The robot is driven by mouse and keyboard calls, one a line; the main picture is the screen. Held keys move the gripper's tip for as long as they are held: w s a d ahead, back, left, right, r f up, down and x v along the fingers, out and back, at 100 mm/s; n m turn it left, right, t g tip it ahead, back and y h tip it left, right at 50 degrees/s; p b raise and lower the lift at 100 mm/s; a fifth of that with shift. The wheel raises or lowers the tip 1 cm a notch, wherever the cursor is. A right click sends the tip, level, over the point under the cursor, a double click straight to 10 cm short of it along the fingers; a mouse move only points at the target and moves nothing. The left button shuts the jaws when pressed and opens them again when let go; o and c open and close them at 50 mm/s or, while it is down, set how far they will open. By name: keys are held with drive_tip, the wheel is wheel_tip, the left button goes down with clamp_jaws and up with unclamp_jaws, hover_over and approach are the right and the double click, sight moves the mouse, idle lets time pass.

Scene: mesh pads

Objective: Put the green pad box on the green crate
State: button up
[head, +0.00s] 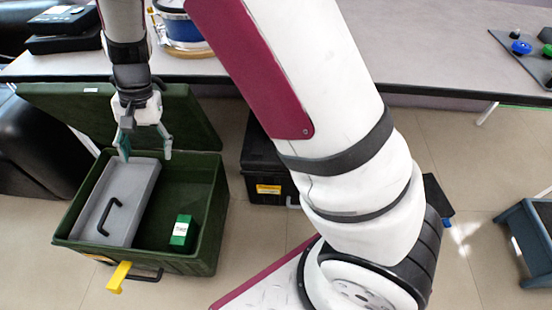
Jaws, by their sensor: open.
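The green pad box (180,232) is a small green box with a white label. It lies inside the green crate (213,222), near the front right of its open interior. The crate stands on the floor with its lid (75,108) tilted up at the back. My gripper (147,156) is open and empty, pointing down above the back part of the crate, left of its middle. It is above and apart from the pad box.
A grey tray with a black handle (112,205) fills the crate's left part. A yellow latch (119,277) sticks out in front. A black case (262,165) stands right of the crate. A long table (430,60) runs behind. A blue-grey stool (525,235) is at right.

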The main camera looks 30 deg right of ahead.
drive_tip(key=s+d+r+n, duration=0.2)
drive_tip(key=s+d+r, duration=0.3)
drive_tip(key=s+r, duration=0.3)
drive_tip(key=s+d+r+n, duration=0.1)
drive_tip(key=s+d+r, duration=0.4)
drive_tip(key=s+r, duration=0.3)
drive_tip(key=s+d+h, duration=0.1)
drive_tip(key=s+d, duration=0.2)
drive_tip(key=s, duration=0.3)
drive_tip(key=s+d+r+n+h, duration=0.1)
drive_tip(key=s+d, duration=0.2)
drive_tip(key=s, duration=0.3)
drive_tip(key=s+d+r+n+t, duration=0.1)
drive_tip(key=s+d, duration=0.2)
drive_tip(key=s, duration=0.4)
drive_tip(key=shift+h, duration=0.4)
drive_tip(key=shift+w, duration=0.1)
wheel_tip(320, 180, up, 32)
drive_tip(key=t+p, duration=0.4)
drive_tip(key=p, duration=2.5)
drive_tip(key=shift+d+f+p, duration=0.25)
drive_tip(key=shift+d+p, duration=0.05)
drive_tip(key=shift+d, duration=0.05)
